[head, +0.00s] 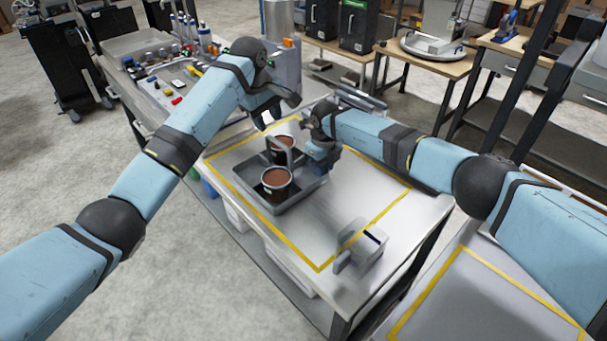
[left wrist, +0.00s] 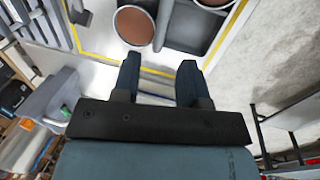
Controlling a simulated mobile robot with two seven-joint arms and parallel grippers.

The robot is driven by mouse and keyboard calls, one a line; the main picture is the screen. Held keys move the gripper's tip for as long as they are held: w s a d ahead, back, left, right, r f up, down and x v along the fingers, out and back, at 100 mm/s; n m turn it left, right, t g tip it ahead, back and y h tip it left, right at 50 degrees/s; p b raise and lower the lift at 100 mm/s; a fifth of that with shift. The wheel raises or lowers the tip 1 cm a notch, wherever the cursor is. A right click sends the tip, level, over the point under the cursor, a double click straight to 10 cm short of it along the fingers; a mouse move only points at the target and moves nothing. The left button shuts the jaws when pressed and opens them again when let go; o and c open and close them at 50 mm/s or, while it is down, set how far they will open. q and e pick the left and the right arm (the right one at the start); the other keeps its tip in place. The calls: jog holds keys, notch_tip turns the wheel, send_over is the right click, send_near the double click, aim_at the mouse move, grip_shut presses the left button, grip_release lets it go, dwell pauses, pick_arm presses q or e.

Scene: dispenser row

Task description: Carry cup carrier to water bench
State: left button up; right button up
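The cup carrier (head: 303,187) is a grey tray with a raised handle, upright on a light bench top inside a yellow outline. My left gripper (head: 266,121) is above and beyond the far cup. Which bench is the water bench is unclear.
A grey block-like device (head: 360,248) stands on the near right of the bench. Another yellow-outlined surface (head: 480,300) is at the lower right. A cluttered bench (head: 170,85) stands at the back left. A scale-like device (head: 437,48) sits on a wooden table behind.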

jog(key=shift+r, duration=0.1)
pick_arm(q)
jog(key=r, duration=0.4)
jog(key=shift+s+a+r, duration=0.1)
jog(key=shift+s+a, duration=0.2)
pick_arm(e)
notch_tip(320, 180, up, 12)
dwell(0.3)
